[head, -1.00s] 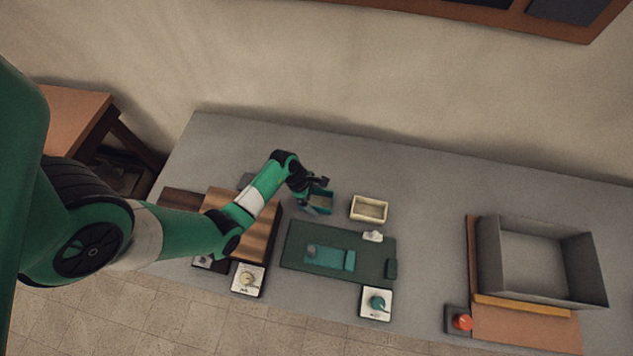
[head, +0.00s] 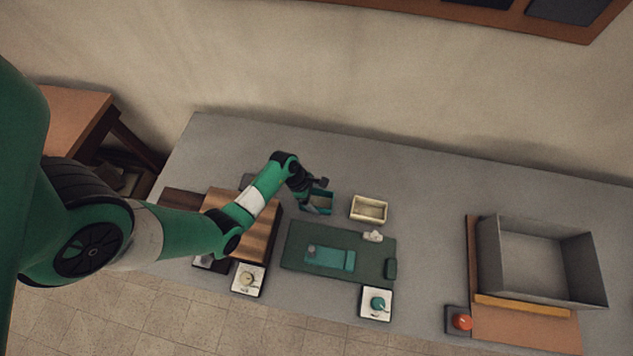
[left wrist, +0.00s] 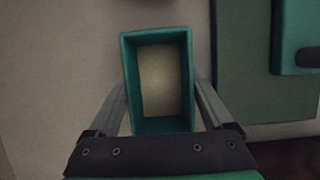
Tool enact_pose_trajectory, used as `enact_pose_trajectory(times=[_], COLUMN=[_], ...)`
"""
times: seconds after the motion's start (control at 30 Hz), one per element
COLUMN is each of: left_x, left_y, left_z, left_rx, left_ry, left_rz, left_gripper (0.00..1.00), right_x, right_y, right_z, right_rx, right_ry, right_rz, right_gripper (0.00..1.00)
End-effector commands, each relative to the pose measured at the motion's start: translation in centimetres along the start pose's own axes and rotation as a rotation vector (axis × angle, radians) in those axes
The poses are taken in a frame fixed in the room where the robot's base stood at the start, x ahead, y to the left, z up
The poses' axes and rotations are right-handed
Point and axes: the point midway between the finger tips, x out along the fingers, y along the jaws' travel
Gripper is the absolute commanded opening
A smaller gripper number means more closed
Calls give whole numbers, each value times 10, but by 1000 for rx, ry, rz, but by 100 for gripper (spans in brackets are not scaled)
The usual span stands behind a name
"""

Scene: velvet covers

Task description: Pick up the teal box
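The teal box (head: 321,202) is a small open-topped box with a pale inside, standing on the grey table left of the cream box. In the left wrist view the teal box (left wrist: 127,80) lies between the two fingers of my left gripper (left wrist: 160,95). One finger is on each side of it, with a narrow gap showing beside the box. In the head view my left gripper (head: 312,188) is at the box and partly covers it. My right gripper is not in view.
A cream box (head: 369,208) stands just right of the teal box. A dark green mat (head: 295,247) with a teal item (head: 330,257) lies in front. A large grey bin (head: 540,262) and a red button (head: 461,322) are at the right. The back middle of the table is clear.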

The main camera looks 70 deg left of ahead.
Motion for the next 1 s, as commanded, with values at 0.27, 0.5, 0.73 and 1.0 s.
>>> enact_pose_trajectory(times=[0.27, 0.5, 0.73, 1.0], left_x=[0, -1, -22, -86], left_y=[0, 0, 1, -44], left_z=[0, 0, 10, 47], left_rx=[0, 0, 1, 7], left_ry=[0, 0, -2, -1], left_rz=[0, 1, 2, 0], left_gripper=[26, 26, 26, 26], right_x=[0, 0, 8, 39], right_y=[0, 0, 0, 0], right_z=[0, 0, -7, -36], right_rx=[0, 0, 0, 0], right_ry=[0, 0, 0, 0], right_rz=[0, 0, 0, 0], right_gripper=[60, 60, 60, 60])
